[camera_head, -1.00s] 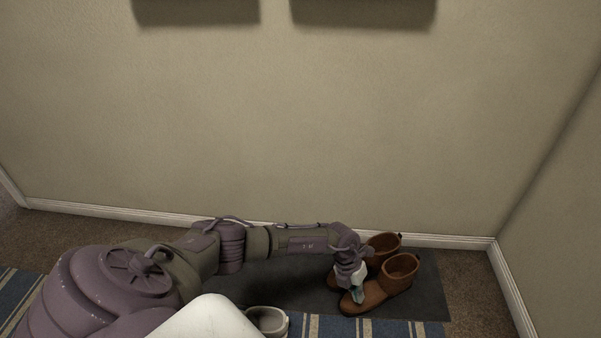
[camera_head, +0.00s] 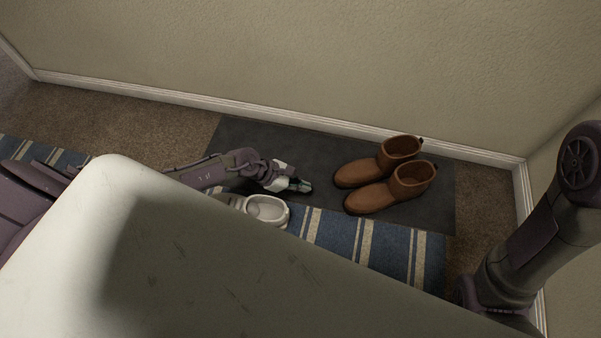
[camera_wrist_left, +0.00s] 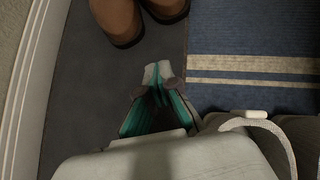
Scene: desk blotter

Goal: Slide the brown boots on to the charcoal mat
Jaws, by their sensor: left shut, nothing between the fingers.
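The brown boots (camera_head: 390,186) stand upright side by side on the right part of the charcoal mat (camera_head: 250,140), toes to the left. Their toes also show at the top of the left wrist view (camera_wrist_left: 118,22). My left gripper (camera_head: 306,187) is shut and empty over the mat, left of the boots and apart from them. In the left wrist view its fingertips (camera_wrist_left: 158,72) meet, pointing toward the boots. My right arm shows at the right edge of the head view, but its gripper is out of view.
A blue and cream striped rug (camera_head: 340,233) lies along the mat's near side. White shoes (camera_head: 266,210) stand on it, close to my left gripper. The wall and white baseboard (camera_head: 190,97) run behind the mat. Bare brown carpet (camera_head: 478,210) lies to the right.

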